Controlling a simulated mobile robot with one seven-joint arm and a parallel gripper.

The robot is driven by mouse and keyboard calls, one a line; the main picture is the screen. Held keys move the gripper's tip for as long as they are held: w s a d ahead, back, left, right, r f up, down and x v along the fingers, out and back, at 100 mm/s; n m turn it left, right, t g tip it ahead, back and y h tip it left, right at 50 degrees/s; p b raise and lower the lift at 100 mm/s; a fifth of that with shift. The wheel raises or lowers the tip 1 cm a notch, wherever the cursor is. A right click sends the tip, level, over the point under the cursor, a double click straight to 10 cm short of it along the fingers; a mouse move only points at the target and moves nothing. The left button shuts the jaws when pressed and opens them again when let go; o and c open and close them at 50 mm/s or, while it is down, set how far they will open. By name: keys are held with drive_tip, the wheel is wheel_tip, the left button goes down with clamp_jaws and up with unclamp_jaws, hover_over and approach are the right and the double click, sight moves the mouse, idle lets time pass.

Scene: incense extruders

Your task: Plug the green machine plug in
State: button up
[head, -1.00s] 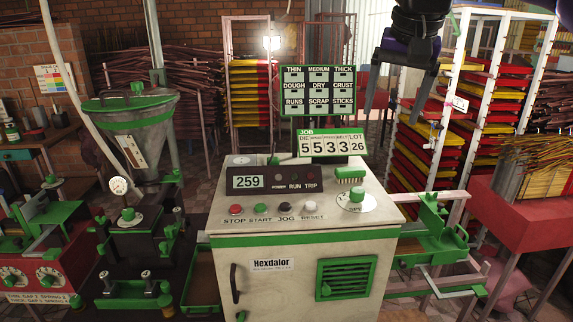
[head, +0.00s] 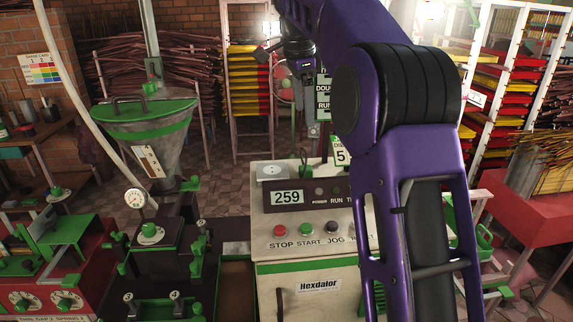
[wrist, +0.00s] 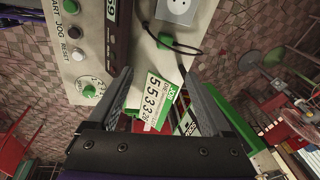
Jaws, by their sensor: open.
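The green plug (wrist: 165,41) lies on the machine's pale top, with a black cord looping from it. In the head view the green plug (head: 304,171) shows small at the back of the top. A pale socket plate (wrist: 177,9) with a round outlet is beside it, and it also shows in the head view (head: 272,171). The plug is apart from the outlet. My gripper (wrist: 158,76) is open and empty, its fingers spread above the back of the machine, with the plug beyond the fingertips in the wrist view. In the head view my arm hides part of the machine.
The job sign (wrist: 158,98) stands between my fingers in the wrist view. The control panel (head: 315,196) and its buttons are at the machine's front. A green hopper (head: 147,120) stands to the left. Racks of trays (head: 250,95) stand behind.

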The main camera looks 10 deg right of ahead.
drive_tip(key=shift+w+d+f+m, duration=0.1)
drive_tip(key=shift+w+f+m, duration=0.25)
drive_tip(key=shift+w, duration=0.2)
drive_tip(key=b, duration=0.3)
hover_over(306, 168)
drive_tip(key=s, duration=0.1)
drive_tip(key=f, duration=1.1)
drive_tip(key=shift+s+a+f, duration=0.1)
drive_tip(key=shift+a+f, duration=0.05)
drive_tip(key=shift+a, duration=0.15)
drive_tip(key=shift+f, duration=0.3)
drive_tip(key=shift+f, duration=0.15)
drive_tip(key=f, duration=0.3)
drive_tip(key=w+f, duration=0.1)
drive_tip(key=shift+w+d+f+b, duration=0.1)
drive_tip(key=shift+d+f+b, duration=0.2)
drive_tip(key=shift+f, duration=0.1)
drive_tip(key=shift+c, duration=0.3)
